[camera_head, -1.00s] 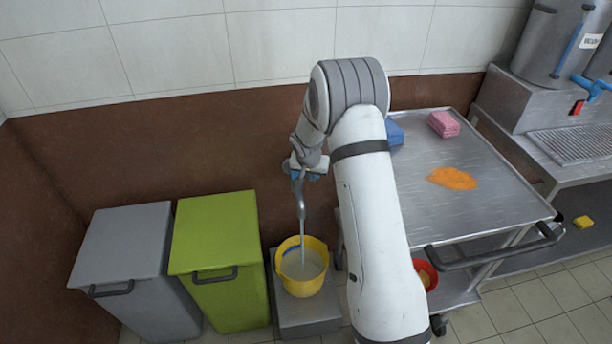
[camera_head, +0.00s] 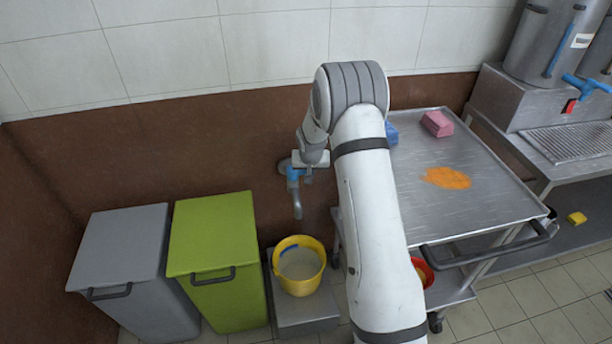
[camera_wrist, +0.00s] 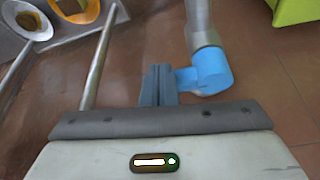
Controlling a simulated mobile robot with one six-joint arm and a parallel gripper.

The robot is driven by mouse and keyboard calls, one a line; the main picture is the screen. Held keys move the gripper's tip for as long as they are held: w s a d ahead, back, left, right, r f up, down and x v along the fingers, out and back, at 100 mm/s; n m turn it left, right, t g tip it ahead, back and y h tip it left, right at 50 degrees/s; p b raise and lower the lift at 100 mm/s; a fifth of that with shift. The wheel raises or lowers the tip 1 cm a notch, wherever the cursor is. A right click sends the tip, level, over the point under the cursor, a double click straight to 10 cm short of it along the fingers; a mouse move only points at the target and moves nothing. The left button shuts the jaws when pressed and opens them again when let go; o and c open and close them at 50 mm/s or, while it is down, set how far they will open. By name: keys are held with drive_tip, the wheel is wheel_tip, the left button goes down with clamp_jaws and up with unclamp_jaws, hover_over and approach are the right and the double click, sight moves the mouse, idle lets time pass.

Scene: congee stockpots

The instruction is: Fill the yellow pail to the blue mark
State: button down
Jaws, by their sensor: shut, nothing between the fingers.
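The yellow pail (camera_head: 277,283) stands upright on a low grey stand below the wall tap. Pale, cloudy liquid shows inside it. My gripper is shut and empty. In the head view its fingers are mostly hidden at the tap, by my wrist.
A green bin (camera_head: 215,225) and a grey bin (camera_head: 122,245) stand left of the pail. A steel cart (camera_head: 455,140) to the right carries a pink block (camera_head: 437,123), a blue block (camera_head: 391,133) and an orange spill (camera_head: 446,178). A yellow sponge (camera_head: 577,218) lies far right.

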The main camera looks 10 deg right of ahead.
drive_tip(key=shift+s+a, duration=0.1)
drive_tip(key=shift+a, duration=0.15)
drive_tip(key=s+a+r+b, duration=0.1)
drive_tip(key=s+r+b, duration=0.2)
drive_tip(key=s+r, duration=0.5)
drive_tip(key=shift+s+r, duration=0.2)
drive_tip(key=shift+r, duration=0.5)
idle(0.4)
